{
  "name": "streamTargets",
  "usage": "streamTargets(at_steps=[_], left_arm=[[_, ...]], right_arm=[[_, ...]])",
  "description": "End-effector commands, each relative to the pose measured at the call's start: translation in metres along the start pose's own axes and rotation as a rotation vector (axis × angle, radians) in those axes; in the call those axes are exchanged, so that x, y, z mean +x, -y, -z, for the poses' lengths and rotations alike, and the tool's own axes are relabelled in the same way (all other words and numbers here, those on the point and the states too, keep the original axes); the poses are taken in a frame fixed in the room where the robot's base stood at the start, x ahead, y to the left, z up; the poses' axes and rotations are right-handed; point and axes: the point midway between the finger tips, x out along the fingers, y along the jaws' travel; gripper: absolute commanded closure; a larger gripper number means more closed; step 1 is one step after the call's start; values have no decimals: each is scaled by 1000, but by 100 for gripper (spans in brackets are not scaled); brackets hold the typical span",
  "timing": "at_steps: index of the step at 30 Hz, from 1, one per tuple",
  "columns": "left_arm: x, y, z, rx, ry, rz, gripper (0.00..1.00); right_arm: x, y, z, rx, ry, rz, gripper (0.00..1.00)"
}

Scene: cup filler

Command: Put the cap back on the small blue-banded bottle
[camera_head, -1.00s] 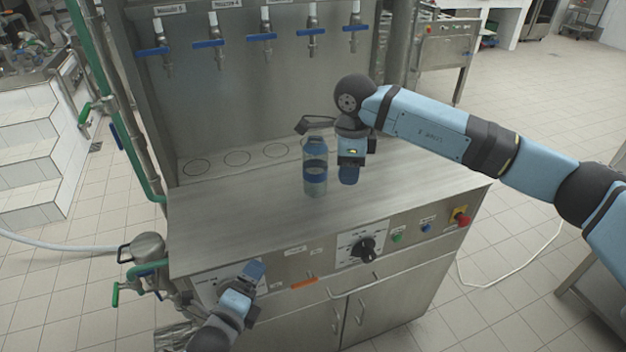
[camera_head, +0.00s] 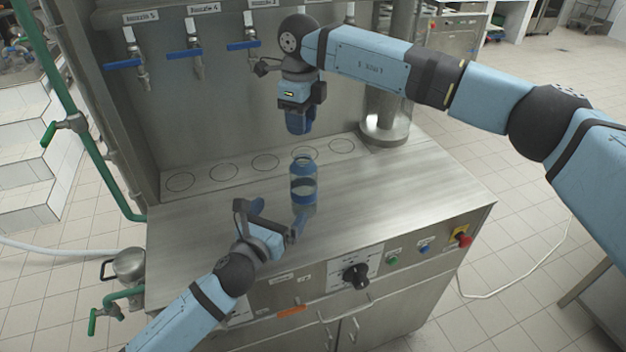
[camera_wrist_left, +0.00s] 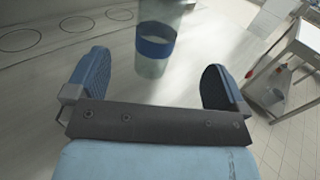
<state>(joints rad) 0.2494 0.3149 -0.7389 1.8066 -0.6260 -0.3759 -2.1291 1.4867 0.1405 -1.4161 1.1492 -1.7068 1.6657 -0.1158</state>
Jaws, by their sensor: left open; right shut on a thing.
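The small bottle (camera_head: 303,170) stands upright on the steel counter, clear with a blue band around its middle. It also shows in the left wrist view (camera_wrist_left: 155,68), ahead of and between the open fingers, not gripped. My left gripper (camera_head: 278,212) is open, low beside the bottle on its near left side. My right gripper (camera_head: 299,123) points down above the bottle, with a gap between them. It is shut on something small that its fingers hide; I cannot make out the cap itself.
Taps with blue handles (camera_head: 184,56) line the back panel. Marked circles (camera_head: 224,172) lie on the rear ledge. A steel post (camera_head: 385,125) stands at the back right. The counter (camera_head: 400,195) right of the bottle is clear.

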Motion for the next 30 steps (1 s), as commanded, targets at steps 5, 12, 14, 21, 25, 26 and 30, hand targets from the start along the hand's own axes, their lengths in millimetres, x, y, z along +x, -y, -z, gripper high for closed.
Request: streamTargets(at_steps=[5,12,14,21,25,26,30], left_arm=[[1,0,-1,14,2,1,0],[1,0,-1,13,2,1,0],[1,0,-1,12,2,1,0],[20,0,-2,10,3,0,0],[44,0,-2,11,3,-1,0],[51,0,-2,10,4,-1,0],[78,0,-2,10,2,-1,0]], right_arm=[[-1,0,-1,8,-1,0,78],[-1,0,-1,8,-1,0,78],[-1,0,-1,8,-1,0,78],[-1,0,-1,8,-1,0,78],[-1,0,-1,8,-1,0,78],[-1,0,-1,8,-1,0,78],[-1,0,-1,8,-1,0,78]])
